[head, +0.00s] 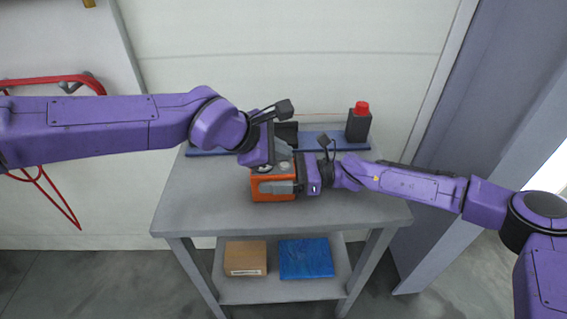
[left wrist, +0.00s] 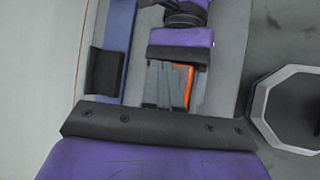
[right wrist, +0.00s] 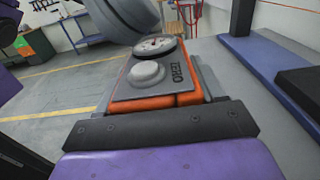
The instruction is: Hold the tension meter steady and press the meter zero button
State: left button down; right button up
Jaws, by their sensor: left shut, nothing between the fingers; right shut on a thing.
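The orange tension meter (head: 270,190) stands on the grey table. In the right wrist view its grey top panel carries a round dial (right wrist: 154,45) and a pale round zero button (right wrist: 146,73) beside the word ZERO. My right gripper (head: 284,187) is shut on the meter from the right side. My left gripper (head: 268,166) is shut and empty, above the meter's top. In the right wrist view its grey part (right wrist: 122,18) hangs over the dial side, apart from the button. In the left wrist view the left fingers (left wrist: 160,85) hide much of the meter (left wrist: 183,85).
A blue strip (head: 330,139) lies along the table's back, with a dark block (head: 286,133) and a dark box with a red top (head: 359,123). A cardboard box (head: 245,258) and a blue item (head: 306,258) sit on the lower shelf. The table's front (head: 220,215) is clear.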

dwell(0.5)
pick_arm(q)
jog(key=shift+f, duration=0.4)
jog(key=shift+f, duration=0.4)
dwell(0.6)
jog(key=shift+r, duration=0.8)
jog(key=shift+r, duration=0.1)
notch_tip(320, 180, up, 5)
jog(key=shift+f, duration=0.1)
dwell(0.7)
